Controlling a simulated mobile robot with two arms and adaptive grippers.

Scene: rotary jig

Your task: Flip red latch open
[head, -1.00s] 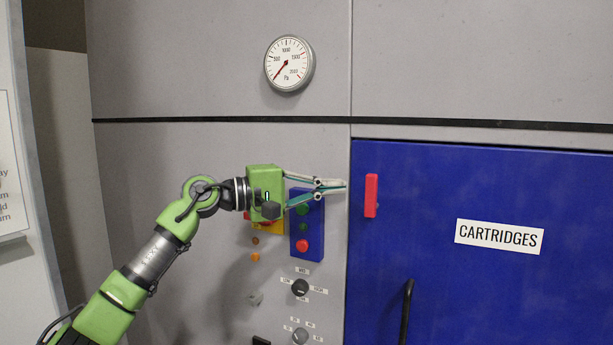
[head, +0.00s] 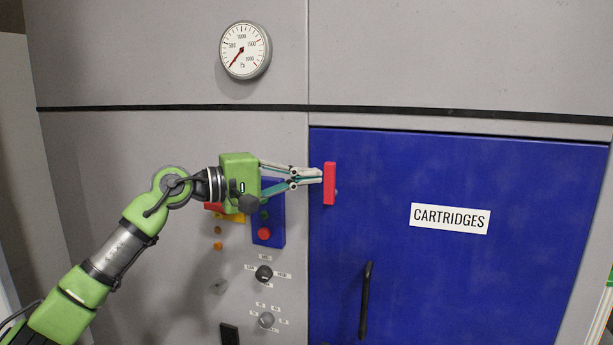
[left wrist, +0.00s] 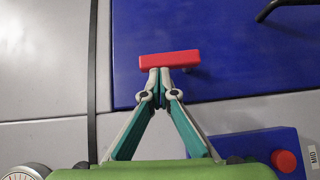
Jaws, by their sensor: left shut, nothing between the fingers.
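The red latch (head: 329,184) is an upright bar near the left edge of the blue door (head: 455,270) marked CARTRIDGES. It also shows in the left wrist view (left wrist: 169,59), lying across the picture just beyond the fingertips. My left gripper (head: 320,174) is shut and empty, its fingertips at the left side of the latch. In the left wrist view the shut fingertips (left wrist: 160,70) are right at the latch's near long side; they touch it or nearly so. My right gripper is not in view.
A black door handle (head: 366,300) stands out below the latch. A blue button box (head: 277,230) with a red button is behind and below my left gripper. Knobs (head: 264,273) sit lower on the grey panel. A pressure gauge (head: 245,50) is above.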

